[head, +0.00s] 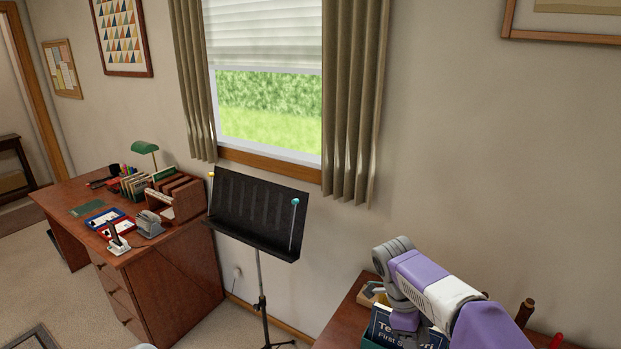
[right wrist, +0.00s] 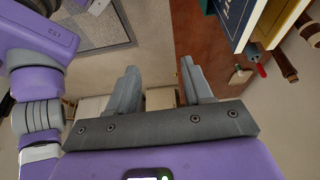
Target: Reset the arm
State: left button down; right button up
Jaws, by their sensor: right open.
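My right arm (head: 430,285), purple, white and grey, is bent in the lower right of the head view, in front of the brown wooden furniture there. Its gripper is not clearly seen in that view. In the right wrist view, my right gripper (right wrist: 160,64) has its two grey fingers well apart, with nothing between them. Below and past the fingers are the floor and a brown wooden edge. My left gripper is in neither view.
A black music stand (head: 258,208) stands under the window. A wooden desk (head: 177,272) with stationery is at left. Brown furniture (head: 340,322) with books (head: 395,328) is beside my right arm; books (right wrist: 238,22) also show in the right wrist view.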

jog(key=s+a+f+n+y, duration=0.2)
jog(key=a+f+n, duration=0.15)
jog(key=f, duration=0.55)
jog(key=s+a+f+n+y, duration=0.1)
jog(key=a+f+n+y, duration=0.1)
jog(key=f+n, duration=0.5)
jog(key=s+a+f+n+y, duration=0.1)
jog(key=s+a+f+n, duration=0.15)
jog(key=f, duration=0.85)
jog(key=s+a+f+n+t+y, duration=0.1)
jog(key=s+a+f+n, duration=0.1)
jog(key=s+f+n, duration=0.2)
jog(key=s+a+f+n+t+y, duration=0.2)
jog(key=s+f+n, duration=0.2)
jog(key=s, duration=0.5)
notch_tip(320, 180, down, 3)
jog(key=shift+a+r+n, duration=0.15)
jog(key=shift+a+n, duration=0.15)
jog(key=shift+n, duration=0.1)
